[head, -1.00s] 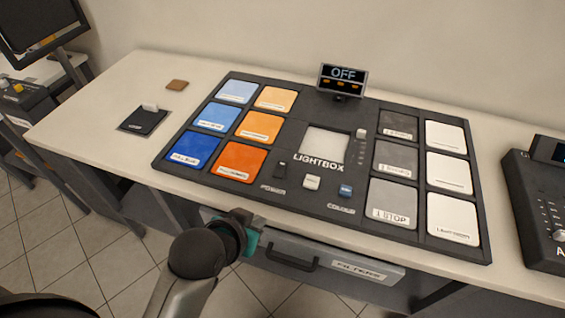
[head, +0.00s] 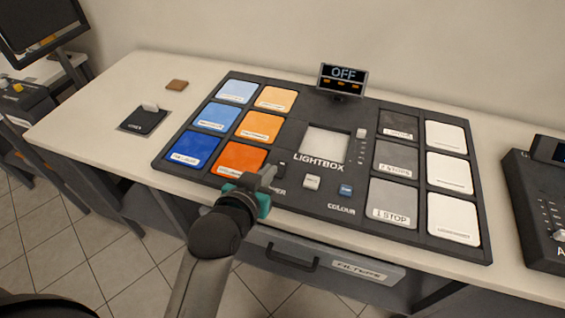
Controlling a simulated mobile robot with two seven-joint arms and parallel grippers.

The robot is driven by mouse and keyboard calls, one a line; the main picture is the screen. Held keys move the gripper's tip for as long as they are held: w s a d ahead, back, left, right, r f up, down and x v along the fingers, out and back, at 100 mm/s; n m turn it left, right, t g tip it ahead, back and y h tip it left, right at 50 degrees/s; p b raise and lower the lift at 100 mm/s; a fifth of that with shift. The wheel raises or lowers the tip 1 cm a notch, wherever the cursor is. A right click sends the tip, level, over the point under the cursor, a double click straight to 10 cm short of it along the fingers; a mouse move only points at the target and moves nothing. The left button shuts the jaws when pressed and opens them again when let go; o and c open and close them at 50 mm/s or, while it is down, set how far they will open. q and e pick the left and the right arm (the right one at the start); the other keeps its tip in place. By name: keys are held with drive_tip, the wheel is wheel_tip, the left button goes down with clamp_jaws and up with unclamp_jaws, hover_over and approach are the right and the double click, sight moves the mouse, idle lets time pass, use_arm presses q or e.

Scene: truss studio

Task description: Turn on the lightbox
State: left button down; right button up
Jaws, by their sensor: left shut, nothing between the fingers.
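The lightbox panel (head: 355,212) lies on the white table, with a pale square window (head: 327,143) above the word LIGHTBOX. A small display (head: 342,77) behind it reads OFF. The dark power switch (head: 281,169) sits below and left of the window; its label is partly covered by my gripper. A white button (head: 312,182) and a blue button (head: 345,190) are to its right. My left gripper (head: 268,176) is shut and empty, its fingertips close beside the power switch at the panel's front edge. I cannot tell whether they touch it. My right gripper is not in view.
Blue, orange, grey and white filter tiles fill the panel's sides. A slider (head: 361,133) stands right of the window. A drawer handle (head: 292,257) is below the table edge. A dark console (head: 545,215) is at the right, a small black switch plate (head: 143,119) at the left.

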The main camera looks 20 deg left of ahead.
use_arm(q)
drive_tip(key=b, duration=0.2)
hover_over(283, 170)
drive_tip(key=s, duration=0.2)
wheel_tip(283, 170, down, 4)
drive_tip(key=shift+r, duration=0.15)
drive_tip(key=f, duration=0.1)
drive_tip(key=w+f, duration=0.1)
drive_tip(key=f, duration=0.1)
drive_tip(key=shift+w+b, duration=0.15)
drive_tip(key=shift+b, duration=0.25)
drive_tip(key=shift+w+f, duration=0.15)
drive_tip(key=shift+f, duration=0.3)
drive_tip(key=g+p, duration=0.1)
drive_tip(key=p, duration=0.2)
drive_tip(key=shift+w, duration=0.35)
drive_tip(key=shift+f, duration=0.3)
drive_tip(key=shift+s, duration=0.15)
